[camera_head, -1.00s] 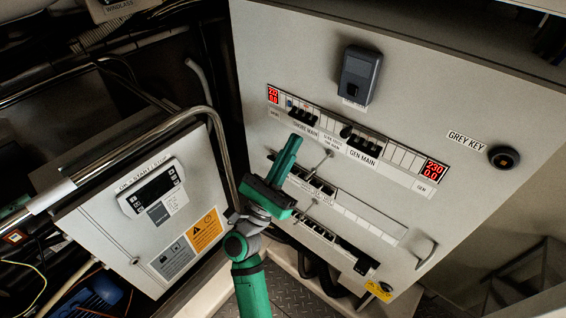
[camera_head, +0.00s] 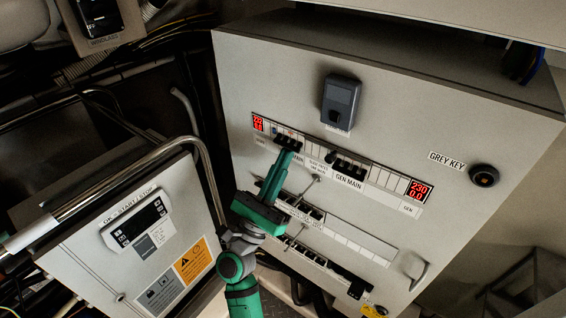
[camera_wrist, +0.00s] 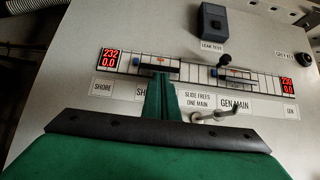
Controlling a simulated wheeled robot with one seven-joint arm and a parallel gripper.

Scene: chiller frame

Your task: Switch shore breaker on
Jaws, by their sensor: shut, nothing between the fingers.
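The shore main breaker (camera_head: 287,142) is a dark block of toggles in the upper row of the grey panel (camera_head: 400,140). It also shows in the wrist view (camera_wrist: 160,66), right of the red 232 / 0.0 display (camera_wrist: 109,57). My green gripper (camera_head: 290,154) is shut and empty, its tips at the breaker's lower edge. In the wrist view the fingertips (camera_wrist: 161,82) overlap the breaker's lower part and cover much of the SHORE MAIN label. I cannot tell whether they touch. The gen main breaker (camera_head: 349,167) is to the right, with a dark knob at its upper left.
A label (camera_wrist: 197,103) reads SLIDE FREES ONE MAIN. A metal lever (camera_wrist: 216,113) sticks out right of my gripper. A dark leak test box (camera_head: 341,100) is above the row, and the grey key switch (camera_head: 484,175) is at right. A metal rail (camera_head: 205,160) runs left of my arm.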

